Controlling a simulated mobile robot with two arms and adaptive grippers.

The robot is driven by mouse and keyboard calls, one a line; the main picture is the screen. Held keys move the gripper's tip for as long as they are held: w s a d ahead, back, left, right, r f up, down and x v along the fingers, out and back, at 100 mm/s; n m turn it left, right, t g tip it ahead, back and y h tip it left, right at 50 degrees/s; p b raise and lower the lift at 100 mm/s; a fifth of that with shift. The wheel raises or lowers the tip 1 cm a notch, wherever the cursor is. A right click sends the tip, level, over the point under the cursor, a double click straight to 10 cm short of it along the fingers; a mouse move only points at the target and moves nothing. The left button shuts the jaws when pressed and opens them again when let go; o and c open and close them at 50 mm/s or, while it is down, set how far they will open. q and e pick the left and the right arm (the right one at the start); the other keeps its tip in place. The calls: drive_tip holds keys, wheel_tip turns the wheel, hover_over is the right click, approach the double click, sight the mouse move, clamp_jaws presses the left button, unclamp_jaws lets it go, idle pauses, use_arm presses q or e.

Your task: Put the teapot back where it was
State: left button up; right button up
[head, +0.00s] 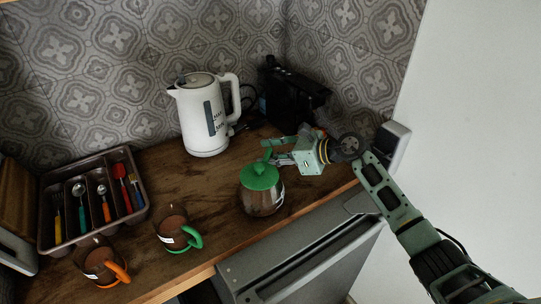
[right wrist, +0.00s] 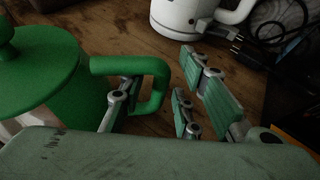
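The teapot (head: 262,200) has a green lid, a green handle and a clear body with brown liquid. It stands upright on the wooden counter, right of the mugs. In the right wrist view its lid (right wrist: 35,70) is at the left and its green handle (right wrist: 157,88) is near the middle. My right gripper (head: 278,150) is at the handle, behind the teapot. Its fingers are spread (right wrist: 165,98), one at the handle's loop and the other to the right with a gap. Whether a finger touches the handle I cannot tell. My left gripper is out of view.
A white kettle (head: 203,115) stands behind the teapot, beside a black machine (head: 291,95). A green-handled mug (head: 174,228) and an orange-handled mug (head: 100,262) are at the left front. A cutlery tray (head: 142,178) lies at the far left. Bare counter lies between kettle and mugs.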

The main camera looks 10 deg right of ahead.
drive_tip(key=shift+r, duration=0.2)
drive_tip(key=b+v, duration=0.2)
drive_tip(key=v, duration=1)
